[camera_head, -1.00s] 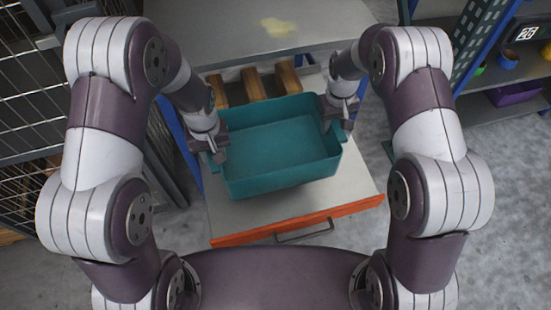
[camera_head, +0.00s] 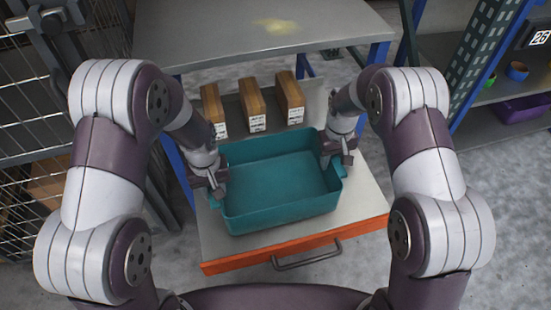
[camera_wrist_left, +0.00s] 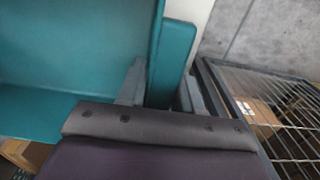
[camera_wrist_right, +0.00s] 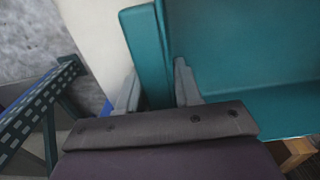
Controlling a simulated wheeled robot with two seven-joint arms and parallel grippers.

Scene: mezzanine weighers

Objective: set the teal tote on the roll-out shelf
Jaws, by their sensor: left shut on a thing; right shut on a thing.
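The teal tote (camera_head: 283,211) is open-topped and empty, and appears level over the front part of the roll-out shelf (camera_head: 368,203). I cannot tell whether its base touches the shelf. The shelf is pulled out, grey with an orange front edge and a dark handle. My left gripper (camera_head: 216,184) is shut on the tote's left end; the left wrist view shows its fingers (camera_wrist_left: 155,88) either side of a teal tab. My right gripper (camera_head: 336,158) is shut on the right end; its fingers (camera_wrist_right: 158,92) straddle the matching tab in the right wrist view.
Several brown boxes with white labels, one in the middle (camera_head: 252,103), stand on the shelf behind the tote. A grey top (camera_head: 220,30) overhangs the back. A wire cage (camera_head: 30,130) is at left, a blue rack (camera_head: 480,75) at right.

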